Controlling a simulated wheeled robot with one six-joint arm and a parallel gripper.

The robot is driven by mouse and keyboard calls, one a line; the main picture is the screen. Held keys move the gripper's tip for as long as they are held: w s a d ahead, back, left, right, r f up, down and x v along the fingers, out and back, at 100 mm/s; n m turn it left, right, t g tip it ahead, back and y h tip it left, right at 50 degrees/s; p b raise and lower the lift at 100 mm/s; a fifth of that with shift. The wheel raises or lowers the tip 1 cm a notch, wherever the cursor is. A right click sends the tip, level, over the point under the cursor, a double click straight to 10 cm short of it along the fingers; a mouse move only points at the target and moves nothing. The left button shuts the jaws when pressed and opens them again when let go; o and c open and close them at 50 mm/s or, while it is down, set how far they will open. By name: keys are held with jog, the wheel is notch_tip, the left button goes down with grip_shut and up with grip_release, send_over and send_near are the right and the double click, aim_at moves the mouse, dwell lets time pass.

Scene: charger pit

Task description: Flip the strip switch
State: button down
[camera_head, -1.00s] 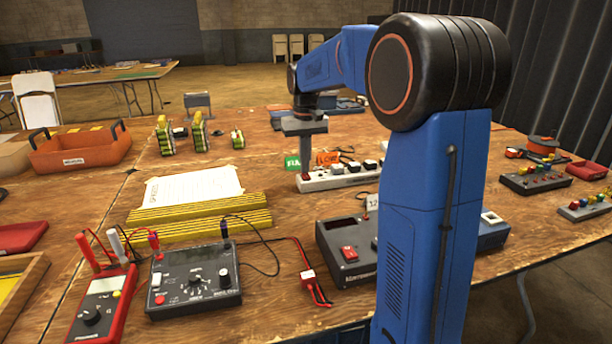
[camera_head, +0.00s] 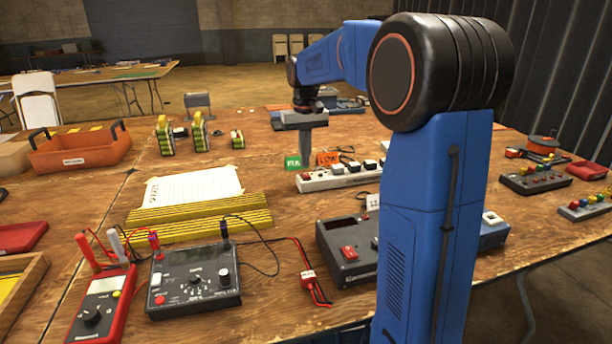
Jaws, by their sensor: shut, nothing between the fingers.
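The white power strip (camera_head: 322,184) lies on the wooden table beyond the grey box. Its red switch (camera_head: 305,177) is at the strip's left end. Several plugs or adapters sit along the rest of the strip. My gripper (camera_head: 305,164) points straight down just above the red switch, with its fingers together and nothing between them. A small gap seems to show between the fingertips and the switch. The switch is too small to tell which way it is tilted.
A green tag (camera_head: 292,163) and an orange tag (camera_head: 328,158) stand by the strip. A grey box with a red switch (camera_head: 347,253) is nearer. Yellow-black striped bars (camera_head: 200,222) and a paper sheet (camera_head: 195,187) lie to the left. My arm hides part of the right side.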

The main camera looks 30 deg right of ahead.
aim_at(305, 174)
jog(key=shift+r, duration=2.25)
jog(key=shift+s, duration=0.1)
